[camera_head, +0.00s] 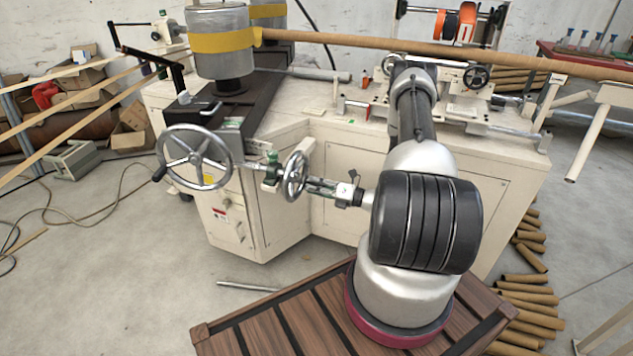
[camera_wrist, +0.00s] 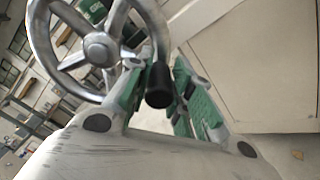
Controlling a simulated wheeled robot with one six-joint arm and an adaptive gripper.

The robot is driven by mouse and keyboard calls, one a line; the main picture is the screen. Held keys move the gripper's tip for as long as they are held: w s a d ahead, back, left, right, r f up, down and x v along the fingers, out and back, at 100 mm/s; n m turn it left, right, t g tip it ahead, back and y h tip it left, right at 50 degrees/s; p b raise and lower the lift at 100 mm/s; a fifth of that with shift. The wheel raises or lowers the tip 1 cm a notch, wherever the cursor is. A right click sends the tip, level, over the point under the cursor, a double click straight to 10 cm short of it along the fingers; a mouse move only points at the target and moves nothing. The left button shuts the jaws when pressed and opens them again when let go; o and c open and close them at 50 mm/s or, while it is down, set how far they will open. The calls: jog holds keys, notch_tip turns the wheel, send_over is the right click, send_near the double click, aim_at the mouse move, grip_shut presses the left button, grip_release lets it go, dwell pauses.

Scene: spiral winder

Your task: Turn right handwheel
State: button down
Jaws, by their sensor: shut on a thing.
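The right handwheel (camera_head: 293,177) is the smaller metal wheel on the front of the machine, in the middle of the head view. In the wrist view the handwheel (camera_wrist: 98,48) fills the upper left, with its hub, spokes and part of the rim showing. Its black handle (camera_wrist: 159,88) points toward the camera between my fingers. My gripper (camera_head: 312,184) reaches in from the right in the head view, close to the wheel's right side. The wrist view shows the green-padded fingers of my gripper (camera_wrist: 162,98) on either side of the handle, shut on it. The exact contact is partly hidden.
A larger handwheel (camera_head: 194,157) stands to the left, close by. The cream machine cabinet (camera_head: 330,212) lies behind the wheels. A wooden pallet (camera_head: 285,325) is in front. Cardboard tubes (camera_head: 530,290) lie on the floor at right. The floor at lower left is mostly open.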

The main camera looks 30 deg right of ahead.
jog(key=shift+s+a+f+m, duration=0.3)
jog(key=shift+s+a+m, duration=0.1)
jog(key=shift+m, duration=0.45)
jog(key=shift+s+a+f+m, duration=0.25)
jog(key=shift+a+f+m, duration=0.1)
jog(key=shift+m, duration=0.5)
jog(key=c, duration=1.3)
grip_release()
jog(key=shift+o, duration=0.2)
jog(key=v, duration=1.2)
